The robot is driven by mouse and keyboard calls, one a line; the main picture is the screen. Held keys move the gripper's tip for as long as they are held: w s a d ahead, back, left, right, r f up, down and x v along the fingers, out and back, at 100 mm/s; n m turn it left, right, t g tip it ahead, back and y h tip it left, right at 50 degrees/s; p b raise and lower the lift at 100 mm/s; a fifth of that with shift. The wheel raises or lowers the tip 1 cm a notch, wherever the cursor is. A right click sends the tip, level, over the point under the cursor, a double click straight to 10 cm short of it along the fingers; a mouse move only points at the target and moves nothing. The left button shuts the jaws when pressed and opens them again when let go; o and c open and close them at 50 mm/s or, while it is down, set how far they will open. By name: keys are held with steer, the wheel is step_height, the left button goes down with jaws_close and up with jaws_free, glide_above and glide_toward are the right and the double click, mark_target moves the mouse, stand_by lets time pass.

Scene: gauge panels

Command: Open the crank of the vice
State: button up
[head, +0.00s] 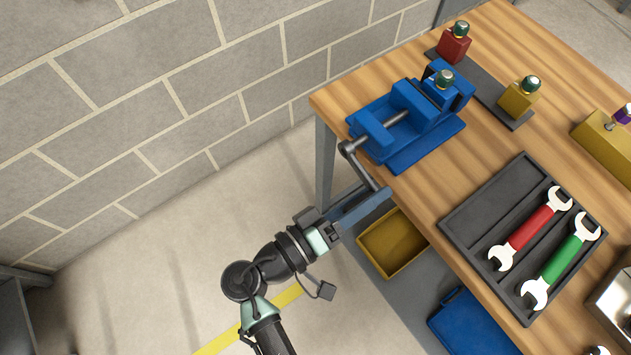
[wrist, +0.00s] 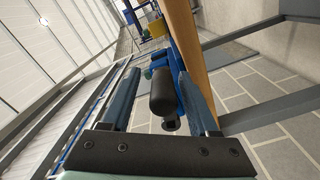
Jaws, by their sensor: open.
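The blue vice (head: 408,125) is fixed near the table's left corner, with its screw facing the front edge. Its grey crank (head: 362,166) hangs out past the edge, slanting down to the right toward my gripper (head: 368,203). In the wrist view, the dark crank handle (wrist: 163,92) stands between the two open fingers of my gripper (wrist: 160,78). The fingers lie on both sides of it, with gaps visible. Blue parts of the vice (wrist: 183,55) show behind the handle. The fingertips partly hide the handle's lower end in the head view.
The wooden table (head: 480,150) carries a dark tray (head: 470,215) with a red wrench (head: 527,232) and a green wrench (head: 562,258). Red (head: 454,46) and yellow (head: 518,102) blocks stand behind the vice. A yellow bin (head: 392,245) sits below the edge. The left floor is clear.

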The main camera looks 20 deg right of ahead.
steer(key=b+v, duration=0.2)
steer(key=v, duration=1)
steer(key=shift+a+r, duration=0.1)
steer(key=shift+r, duration=0.05)
